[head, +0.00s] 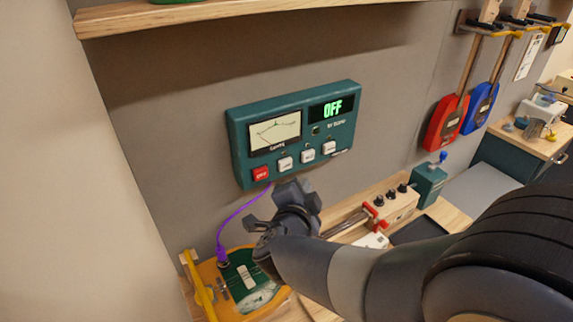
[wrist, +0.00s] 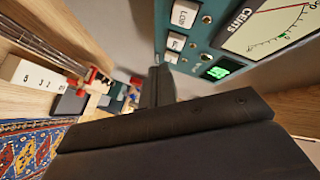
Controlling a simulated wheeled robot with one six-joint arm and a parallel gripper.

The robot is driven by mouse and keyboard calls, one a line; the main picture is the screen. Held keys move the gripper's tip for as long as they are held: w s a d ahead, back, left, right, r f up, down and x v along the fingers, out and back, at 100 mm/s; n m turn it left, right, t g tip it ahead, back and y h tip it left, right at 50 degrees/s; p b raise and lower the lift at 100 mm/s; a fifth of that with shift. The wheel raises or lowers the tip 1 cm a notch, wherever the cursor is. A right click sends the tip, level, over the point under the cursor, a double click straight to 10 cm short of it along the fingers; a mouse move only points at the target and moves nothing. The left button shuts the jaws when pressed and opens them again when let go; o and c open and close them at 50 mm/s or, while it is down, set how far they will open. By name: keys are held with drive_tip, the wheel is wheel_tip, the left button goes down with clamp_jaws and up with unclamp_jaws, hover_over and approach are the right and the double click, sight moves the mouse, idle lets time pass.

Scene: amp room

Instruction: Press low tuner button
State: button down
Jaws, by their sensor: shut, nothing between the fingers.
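The teal tuner (head: 240,155) hangs on the grey wall, with a needle meter and a green display reading OFF. Its low button (head: 285,163) is white and sits between the red OFF button (head: 261,173) and two more white buttons. My gripper (head: 289,190) is shut and empty, just below the tuner's lower edge in the head view. In the wrist view the low button (wrist: 186,14) shows at the top, up and right of my shut fingers (wrist: 160,85). A gap to the button shows there; its depth is hard to judge.
A purple cable (head: 238,213) runs from the tuner down to a green and yellow device (head: 240,279). A beige box with knobs (head: 392,207) stands on the bench at right. Red (head: 446,122) and blue (head: 481,107) instruments hang at right. A wooden shelf (head: 200,14) is above.

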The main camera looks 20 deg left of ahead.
sight(292, 166)
drive_tip(key=shift+w+a+p, duration=0.35)
drive_tip(key=shift+w+a, duration=1.25)
drive_tip(key=shift+a, duration=0.3)
idle(0.7)
drive_tip(key=shift+w+a, duration=0.3)
drive_tip(key=shift+w+a, duration=0.25)
drive_tip(key=shift+a, duration=0.05)
idle(0.7)
drive_tip(key=shift+s+d, duration=0.55)
drive_tip(key=shift+d, duration=0.1)
idle(0.4)
drive_tip(key=s+d, duration=0.3)
drive_tip(key=shift+s+d+b, duration=0.15)
drive_tip(key=shift+d+b, duration=0.25)
